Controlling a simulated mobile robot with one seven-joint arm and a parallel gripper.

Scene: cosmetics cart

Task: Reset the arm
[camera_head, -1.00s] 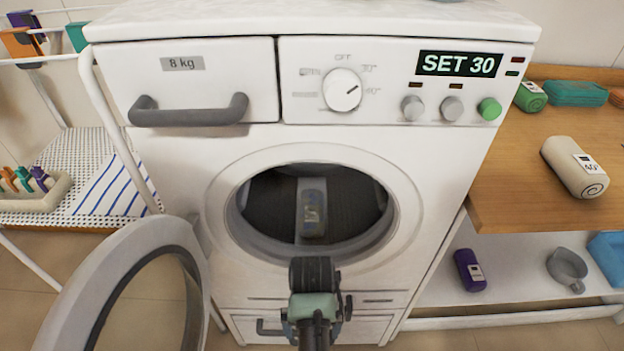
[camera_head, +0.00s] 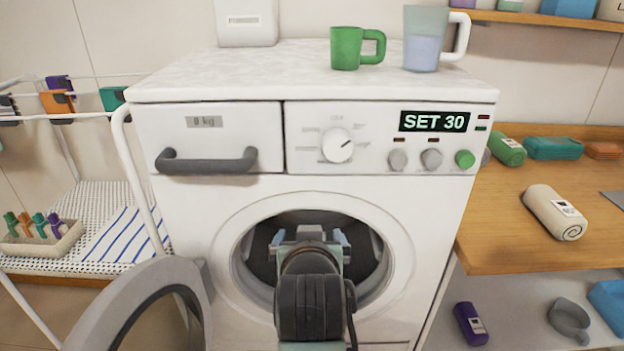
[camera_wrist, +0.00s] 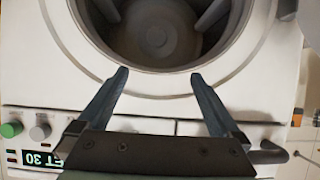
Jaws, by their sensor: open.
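My gripper (camera_head: 310,238) is in front of the washing machine's round opening, with my arm reaching up from the bottom of the head view. In the wrist view my gripper (camera_wrist: 160,78) has its two fingers spread wide with nothing between them. The washing machine (camera_head: 225,222) has its round door (camera_head: 135,300) swung open to the left. The drum (camera_wrist: 155,30) shows past the fingertips in the wrist view. My gripper hides much of the drum in the head view, and I cannot see the item inside it.
The display (camera_head: 435,121) reads SET 30. A green mug (camera_head: 346,48) and a measuring jug (camera_head: 424,45) stand on top of the machine. A wooden shelf (camera_head: 500,235) at the right bears a cream roll (camera_head: 548,210). A drying rack (camera_head: 140,180) stands left.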

